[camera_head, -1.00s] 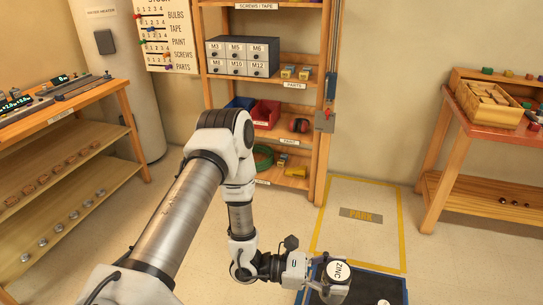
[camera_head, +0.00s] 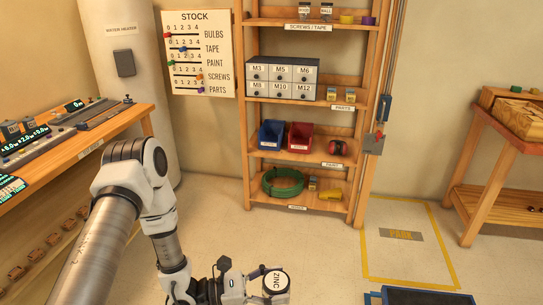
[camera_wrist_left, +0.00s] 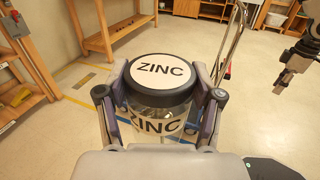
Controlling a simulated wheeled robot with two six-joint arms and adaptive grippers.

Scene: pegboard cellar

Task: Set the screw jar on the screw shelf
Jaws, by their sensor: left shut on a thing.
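My left gripper (camera_head: 266,289) is shut on the screw jar (camera_head: 275,282), a clear jar with a black-rimmed lid whose white top reads ZINC. In the left wrist view the jar (camera_wrist_left: 160,72) is upright between the two fingers of the left gripper (camera_wrist_left: 160,98), with a second ZINC label on its side. The screw shelf (camera_head: 270,22) is the upper board of the wooden rack, labelled SCREWS / TAPE. The jar is low in front of the rack, well apart from it. A dark jointed part (camera_wrist_left: 295,62) at the right, seemingly my right gripper, is too unclear to read.
Two small jars (camera_head: 304,10) (camera_head: 326,10) and yellow and purple rolls (camera_head: 347,19) stand on the screw shelf's right side; its left part is bare. Below are grey drawers (camera_head: 283,77) and bins (camera_head: 300,136). A blue-edged dark platform (camera_head: 418,297) is at lower right.

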